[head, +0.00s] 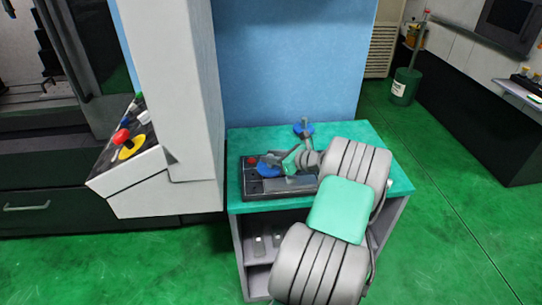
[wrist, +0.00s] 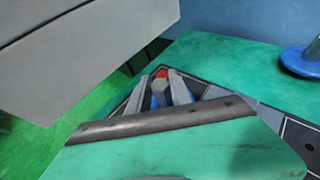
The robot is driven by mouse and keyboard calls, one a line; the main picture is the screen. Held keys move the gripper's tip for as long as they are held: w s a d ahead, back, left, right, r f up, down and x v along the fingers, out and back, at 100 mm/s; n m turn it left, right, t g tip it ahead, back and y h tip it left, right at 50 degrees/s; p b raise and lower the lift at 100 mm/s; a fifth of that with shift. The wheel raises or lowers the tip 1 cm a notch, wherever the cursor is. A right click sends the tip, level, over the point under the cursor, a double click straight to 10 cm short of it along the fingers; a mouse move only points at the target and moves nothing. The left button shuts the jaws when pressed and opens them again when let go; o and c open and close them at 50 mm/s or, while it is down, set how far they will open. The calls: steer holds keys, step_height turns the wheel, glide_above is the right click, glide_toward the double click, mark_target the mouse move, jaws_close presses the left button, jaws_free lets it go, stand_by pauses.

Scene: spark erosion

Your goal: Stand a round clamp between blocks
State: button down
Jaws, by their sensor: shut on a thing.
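My gripper (wrist: 160,88) is shut on a round clamp with a blue part (wrist: 154,101) and a grey part, seen between the two grey fingers. In the head view the blue of this clamp (head: 268,169) shows over a dark tray (head: 249,188), at the left of my wrist. Whether it touches the tray is hard to tell. A second round clamp, with a blue disc base and a grey post, stands upright on the teal tabletop behind the tray (head: 304,129); its base also shows in the wrist view (wrist: 299,62). A red piece (head: 252,160) lies at the tray's back left.
A grey machine column with a control panel (head: 130,148) stands close at the left, and a blue wall (head: 290,60) rises behind. Shelves with small grey items (head: 259,246) are below the top.

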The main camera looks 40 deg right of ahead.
steer(key=c, duration=1.4)
jaws_free()
steer(key=shift+r, duration=0.1)
steer(key=o, duration=0.3)
step_height(320, 180, up, 11)
steer(key=p, duration=1.1)
steer(key=shift+s, duration=0.1)
